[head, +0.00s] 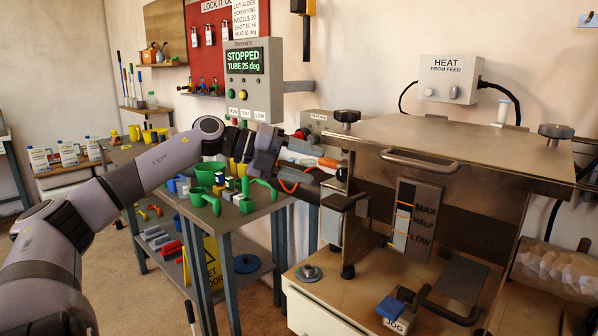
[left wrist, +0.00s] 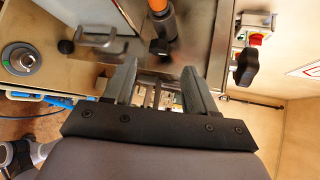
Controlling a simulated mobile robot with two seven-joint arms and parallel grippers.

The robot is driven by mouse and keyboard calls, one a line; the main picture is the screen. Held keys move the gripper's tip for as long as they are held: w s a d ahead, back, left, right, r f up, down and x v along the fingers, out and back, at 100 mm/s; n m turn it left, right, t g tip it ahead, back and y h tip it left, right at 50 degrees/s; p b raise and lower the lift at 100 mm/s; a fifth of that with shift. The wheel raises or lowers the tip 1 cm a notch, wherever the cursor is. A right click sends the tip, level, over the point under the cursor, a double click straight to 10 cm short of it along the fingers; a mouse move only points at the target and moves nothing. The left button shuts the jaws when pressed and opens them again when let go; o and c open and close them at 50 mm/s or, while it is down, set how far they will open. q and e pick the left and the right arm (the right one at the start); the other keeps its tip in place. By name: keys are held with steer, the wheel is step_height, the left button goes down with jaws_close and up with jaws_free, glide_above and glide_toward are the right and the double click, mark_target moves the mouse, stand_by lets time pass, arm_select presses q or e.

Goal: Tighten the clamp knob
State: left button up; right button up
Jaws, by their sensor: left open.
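My left gripper (head: 303,168) reaches in from the left, beside the near-left side of the metal machine. In the left wrist view its two grey fingers (left wrist: 160,78) are apart with nothing held between them. A dark knob (head: 347,117) stands on the machine's left top corner, and a similar one (head: 556,132) on its right corner. The left wrist view shows a dark lobed knob (left wrist: 247,66) to the right of the fingers, apart from them. I cannot tell for certain which knob is the clamp's. An orange cylinder (head: 329,163) is just past the gripper. My right gripper is out of view.
The metal machine (head: 455,135) has a front handle (head: 420,161) and a MAX/HALF/LOW gauge (head: 408,220). A blue-topped JOG switch (head: 390,308) sits in front. A bench (head: 262,207) with green cups stands left, below my arm. A panel (head: 251,80) reads "STOPPED TUBE 25 deg".

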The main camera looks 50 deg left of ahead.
arm_select(q)
steer(key=shift+s+a+r, duration=0.1)
steer(key=shift+s+a, duration=0.25)
steer(key=shift+s, duration=0.05)
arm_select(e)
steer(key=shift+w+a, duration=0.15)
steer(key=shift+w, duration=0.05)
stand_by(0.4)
